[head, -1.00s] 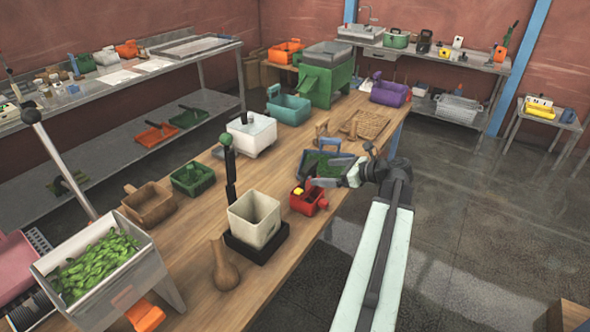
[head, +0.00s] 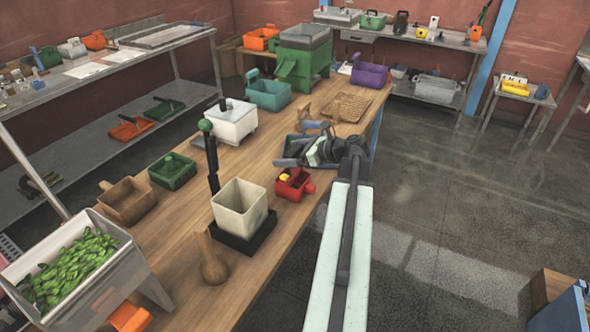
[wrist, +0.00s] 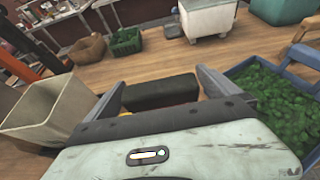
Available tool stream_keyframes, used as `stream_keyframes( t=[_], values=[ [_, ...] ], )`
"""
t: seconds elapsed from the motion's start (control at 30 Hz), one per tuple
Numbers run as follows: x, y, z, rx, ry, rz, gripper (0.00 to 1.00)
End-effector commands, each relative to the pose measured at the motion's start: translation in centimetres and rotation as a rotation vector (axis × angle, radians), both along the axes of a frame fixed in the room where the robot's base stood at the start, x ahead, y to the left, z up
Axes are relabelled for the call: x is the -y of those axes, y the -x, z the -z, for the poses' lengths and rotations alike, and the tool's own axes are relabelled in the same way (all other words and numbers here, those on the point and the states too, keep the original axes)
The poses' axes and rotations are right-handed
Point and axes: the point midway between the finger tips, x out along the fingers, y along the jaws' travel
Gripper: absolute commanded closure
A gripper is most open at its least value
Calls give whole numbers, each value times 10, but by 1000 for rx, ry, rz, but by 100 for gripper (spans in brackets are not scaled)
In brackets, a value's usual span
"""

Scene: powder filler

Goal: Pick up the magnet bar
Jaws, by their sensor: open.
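A dark, blunt block (wrist: 160,91), which looks like the magnet bar, shows between the fingers of my gripper (wrist: 160,76) in the wrist view. Its lower edge is hidden by the gripper body. My gripper is open, one finger to each side of the block, and I cannot tell whether either touches it. In the head view my gripper (head: 288,156) is just behind a small red box (head: 296,189) with a yellow piece in it. I cannot make out the bar clearly there.
A cream bin (head: 241,209) on a black base stands left of the red box. A blue tray of green bits (wrist: 265,90) is close at my gripper's right. A green crate (head: 172,171) and a white tub (head: 231,123) stand farther back. Bare wood lies between them.

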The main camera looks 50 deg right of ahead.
Motion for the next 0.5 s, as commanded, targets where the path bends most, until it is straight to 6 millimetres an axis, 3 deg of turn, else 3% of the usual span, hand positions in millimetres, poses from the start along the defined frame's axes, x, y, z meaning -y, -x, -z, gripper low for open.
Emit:
stream_keyframes(
  t=[0.1, 0.27, 0.5],
  values=[
    [-3, -12, 6, 0, 0, -1, 0],
    [-3, -11, 4, 0, 0, 0, 0],
    [-2, -11, 4, 0, 0, 1, 64]
  ],
)
